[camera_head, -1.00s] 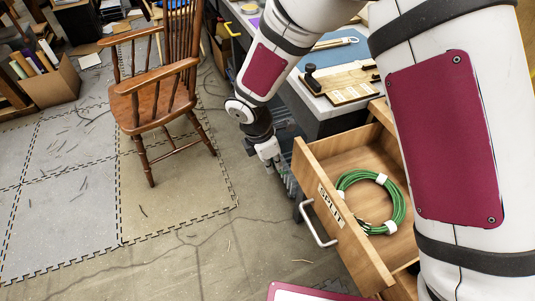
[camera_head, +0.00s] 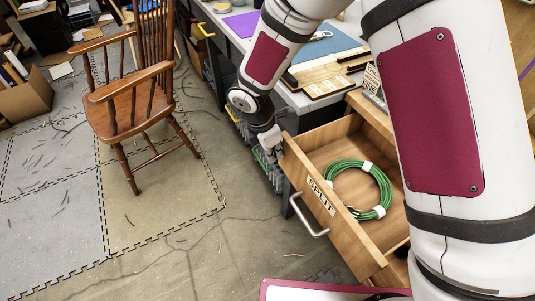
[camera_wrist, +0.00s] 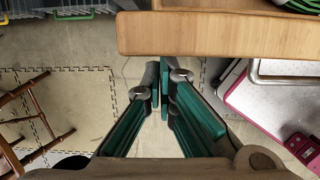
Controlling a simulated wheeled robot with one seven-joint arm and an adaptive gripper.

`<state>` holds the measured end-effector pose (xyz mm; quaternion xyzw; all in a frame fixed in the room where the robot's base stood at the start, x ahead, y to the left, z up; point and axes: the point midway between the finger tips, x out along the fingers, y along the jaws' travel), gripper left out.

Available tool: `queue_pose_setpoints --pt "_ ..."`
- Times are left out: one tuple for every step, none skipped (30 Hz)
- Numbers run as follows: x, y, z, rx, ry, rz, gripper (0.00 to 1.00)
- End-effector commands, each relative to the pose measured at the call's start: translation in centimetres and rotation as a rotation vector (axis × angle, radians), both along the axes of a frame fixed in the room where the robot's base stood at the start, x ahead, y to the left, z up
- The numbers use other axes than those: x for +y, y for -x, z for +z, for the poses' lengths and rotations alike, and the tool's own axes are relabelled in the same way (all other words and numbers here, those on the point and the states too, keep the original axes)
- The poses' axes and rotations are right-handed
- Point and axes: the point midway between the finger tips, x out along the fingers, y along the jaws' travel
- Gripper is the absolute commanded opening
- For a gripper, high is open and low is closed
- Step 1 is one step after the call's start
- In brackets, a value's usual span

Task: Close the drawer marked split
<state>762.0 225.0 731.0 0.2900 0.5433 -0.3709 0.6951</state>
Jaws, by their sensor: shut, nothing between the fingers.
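The drawer marked SPLIT (camera_head: 345,238) stands open, its wooden front bearing a white label (camera_head: 321,195) and a metal bar handle (camera_head: 308,222). A green coil with white ties (camera_head: 384,190) lies inside. My gripper (camera_head: 271,150) is beside the front's far corner in the head view; its fingertips are not clear there. In the wrist view the drawer's front edge (camera_wrist: 225,35) crosses the top, and my shut, empty gripper (camera_wrist: 164,78) is just outside it. Whether the fingers touch the drawer front cannot be told.
A wooden chair (camera_head: 130,105) stands on floor mats to the left. A workbench (camera_head: 300,98) with a blue mat and wooden boards is behind the drawer. The floor before the drawer is clear.

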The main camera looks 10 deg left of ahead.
Motion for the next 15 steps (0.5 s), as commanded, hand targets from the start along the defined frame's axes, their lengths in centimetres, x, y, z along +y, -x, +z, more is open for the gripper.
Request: queue_pose_setpoints --pt "-1.0 -0.6 0.0 -0.001 0.002 -0.006 0.0" --pt "-1.5 -1.0 0.0 -0.001 0.002 -0.006 0.0" --pt "-2.2 -1.4 0.1 -0.001 0.002 -0.007 0.0" --pt "-2.8 -1.8 0.0 -0.001 0.002 -0.008 0.0" --pt "-3.5 -2.2 0.0 0.0 0.002 -0.008 0.0" --pt "-4.4 -2.8 0.0 0.0 0.002 -0.009 0.0" --pt "-5.1 -3.2 0.0 0.0 0.003 -0.01 0.0" --pt "-5.8 -3.7 0.0 0.0 0.002 -0.011 0.0" --pt "-6.7 -4.3 0.0 0.0 0.003 -0.01 0.0" --pt "-7.4 -4.8 0.1 -0.001 0.003 -0.009 0.0" --pt "-8.1 -5.3 0.1 -0.001 0.003 -0.009 0.0" --pt "-9.0 -5.9 0.1 -0.001 0.002 -0.009 0.0" --pt "-9.7 -6.4 0.1 0.0 0.002 -0.009 0.0" --pt "-10.4 -6.8 0.0 0.0 0.002 -0.009 0.0" --pt "-11.3 -7.4 0.0 -0.002 0.001 -0.01 0.0"
